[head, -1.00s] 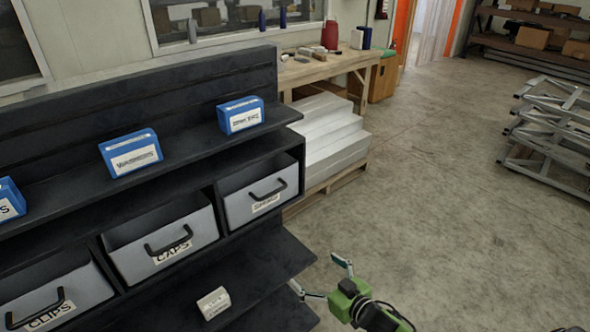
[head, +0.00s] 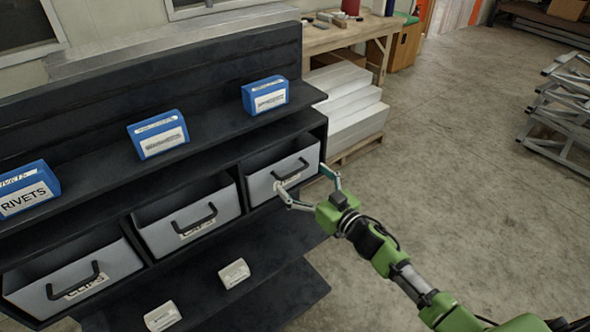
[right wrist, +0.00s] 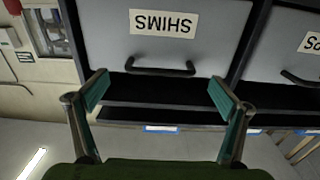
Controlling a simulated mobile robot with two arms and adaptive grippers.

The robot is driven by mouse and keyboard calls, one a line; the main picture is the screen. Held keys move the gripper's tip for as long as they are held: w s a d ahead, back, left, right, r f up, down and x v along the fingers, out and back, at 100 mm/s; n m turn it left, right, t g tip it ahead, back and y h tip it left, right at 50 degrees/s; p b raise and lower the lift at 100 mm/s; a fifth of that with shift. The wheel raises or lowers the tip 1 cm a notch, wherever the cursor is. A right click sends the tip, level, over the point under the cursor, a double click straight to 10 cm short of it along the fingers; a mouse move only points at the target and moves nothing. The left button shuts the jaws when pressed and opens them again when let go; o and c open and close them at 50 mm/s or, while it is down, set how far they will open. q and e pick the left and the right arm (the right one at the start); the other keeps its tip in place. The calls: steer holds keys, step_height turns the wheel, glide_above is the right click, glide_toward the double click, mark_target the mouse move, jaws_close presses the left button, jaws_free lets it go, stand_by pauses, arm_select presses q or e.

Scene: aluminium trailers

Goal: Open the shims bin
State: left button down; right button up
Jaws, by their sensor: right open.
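The shims bin (head: 259,184) is the grey bin at the right end of the shelf's bin row in the head view. It sits in its slot with a black bar handle (head: 291,170) on its front. In the right wrist view, seen upside down, its front (right wrist: 215,40) carries a SHIMS label (right wrist: 163,22) and the handle (right wrist: 160,71). My right gripper (head: 301,177) is open just in front of this bin. Its fingers (right wrist: 158,84) stand apart on either side of the handle, with nothing between them. My left gripper is out of view.
Two more grey bins, caps (head: 190,222) and clips (head: 75,275), sit to the left. Blue boxes (head: 158,135) stand on the shelf above. Small white boxes (head: 234,273) lie on the lower shelf (head: 285,290). Open floor (head: 450,170) lies to the right.

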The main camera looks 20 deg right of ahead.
mark_target(295, 172)
steer(key=shift+x, duration=1.8)
